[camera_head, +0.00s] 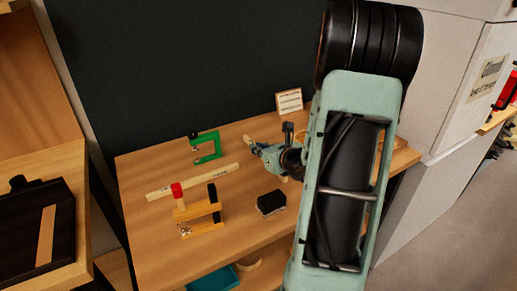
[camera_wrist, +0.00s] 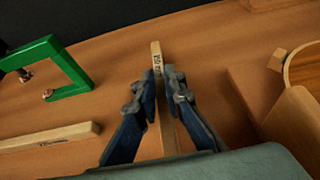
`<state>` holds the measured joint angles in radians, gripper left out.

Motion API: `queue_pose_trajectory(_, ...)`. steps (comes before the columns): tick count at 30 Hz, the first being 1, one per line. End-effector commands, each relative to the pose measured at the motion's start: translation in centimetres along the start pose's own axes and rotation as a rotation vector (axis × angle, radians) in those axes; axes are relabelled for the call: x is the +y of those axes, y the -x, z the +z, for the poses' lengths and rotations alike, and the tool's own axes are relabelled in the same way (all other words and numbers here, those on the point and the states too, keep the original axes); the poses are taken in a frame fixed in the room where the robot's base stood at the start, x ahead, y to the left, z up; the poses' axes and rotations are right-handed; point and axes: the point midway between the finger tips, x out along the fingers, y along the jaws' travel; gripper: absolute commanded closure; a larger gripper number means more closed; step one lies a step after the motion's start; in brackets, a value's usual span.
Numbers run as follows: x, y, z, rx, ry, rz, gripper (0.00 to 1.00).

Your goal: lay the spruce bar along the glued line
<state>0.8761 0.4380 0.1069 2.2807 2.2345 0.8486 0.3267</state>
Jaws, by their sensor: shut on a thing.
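A pale wooden bar, apparently spruce, (camera_wrist: 156,54) stands out between my fingers in the wrist view, with small dark lettering near its far end. My gripper (camera_wrist: 160,88) is shut on it; the bar's near part runs down between the fingers. In the head view my gripper (camera_head: 255,150) is over the back middle of the bench, and the bar's pale tip (camera_head: 248,140) shows just beyond it. A second pale, lettered bar (camera_head: 195,182) lies on the bench to the left; it also shows in the wrist view (camera_wrist: 45,138). No glued line can be made out.
A green clamp (camera_head: 207,148) stands at the back left. A wooden clamp with a red handle (camera_head: 198,211) and a black block (camera_head: 271,203) are nearer the front. A small card (camera_head: 289,101) stands at the back. A rounded wooden piece (camera_wrist: 305,67) is at right. My arm hides the bench's right side.

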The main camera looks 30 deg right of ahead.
Motion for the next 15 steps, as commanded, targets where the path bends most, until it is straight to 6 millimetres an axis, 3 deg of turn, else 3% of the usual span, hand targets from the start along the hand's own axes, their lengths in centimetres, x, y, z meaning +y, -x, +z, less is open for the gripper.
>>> queue_pose_trajectory(2,0.02,-0.16,-0.37,0.0,0.001,0.0,1.0)
queue_pose_trajectory(3,0.02,-0.1,-0.23,0.0,0.001,0.0,0.87)
queue_pose_trajectory(7,0.02,-0.08,-0.2,0.0,0.0,0.0,0.73)
queue_pose_trajectory(15,0.01,-0.06,-0.15,0.0,0.0,0.0,0.73)
